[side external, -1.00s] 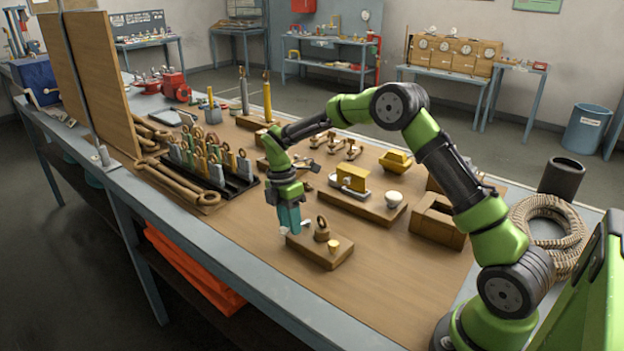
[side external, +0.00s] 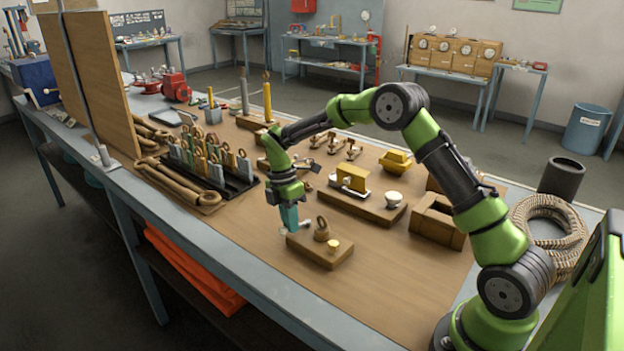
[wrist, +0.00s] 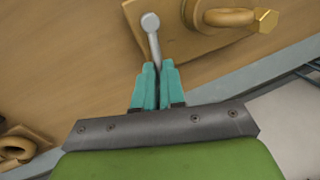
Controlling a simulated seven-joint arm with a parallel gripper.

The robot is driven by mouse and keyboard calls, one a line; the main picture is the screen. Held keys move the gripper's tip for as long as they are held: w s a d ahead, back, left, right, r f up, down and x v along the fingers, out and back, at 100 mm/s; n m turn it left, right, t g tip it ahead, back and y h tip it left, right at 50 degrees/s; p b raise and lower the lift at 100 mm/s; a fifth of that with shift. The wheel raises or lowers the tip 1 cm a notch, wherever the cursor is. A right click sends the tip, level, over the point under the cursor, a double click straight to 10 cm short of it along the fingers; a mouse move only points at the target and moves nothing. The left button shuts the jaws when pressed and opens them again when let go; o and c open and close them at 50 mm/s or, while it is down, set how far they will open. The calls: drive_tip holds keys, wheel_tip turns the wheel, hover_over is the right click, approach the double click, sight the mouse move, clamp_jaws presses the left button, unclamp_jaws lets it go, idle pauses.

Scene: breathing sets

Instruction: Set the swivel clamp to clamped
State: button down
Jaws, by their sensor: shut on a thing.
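The swivel clamp is on a wooden block (side external: 312,251) near the front edge of the bench. A brass-coloured ring piece (side external: 322,231) and a small yellow knob (side external: 333,245) stand on the block. In the wrist view, a grey lever with a round end (wrist: 151,24) runs down between the teal fingers. My gripper (side external: 290,224) is at the left end of the block, pointing down. It also shows in the wrist view (wrist: 158,80), its fingers shut on the grey lever. The lever's lower part is hidden by the fingers.
A wooden base with a yellow block and white knob (side external: 393,198) stands behind to the right. A black rack (side external: 225,195) with several upright pieces is to the left. Bare bench top lies right of the clamp block.

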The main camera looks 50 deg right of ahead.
drive_tip(key=shift+a, duration=0.3)
idle(0.5)
drive_tip(key=shift+s+a+n, duration=0.15)
drive_tip(key=shift+s+n, duration=0.35)
drive_tip(key=shift+n, duration=0.7)
drive_tip(key=c, duration=1.2)
unclamp_jaws()
drive_tip(key=shift+d, duration=0.2)
drive_tip(key=shift+r, duration=0.15)
drive_tip(key=w+r, duration=0.3)
drive_tip(key=r, duration=1.3)
drive_tip(key=shift+r, duration=0.15)
drive_tip(key=shift+w, duration=0.1)
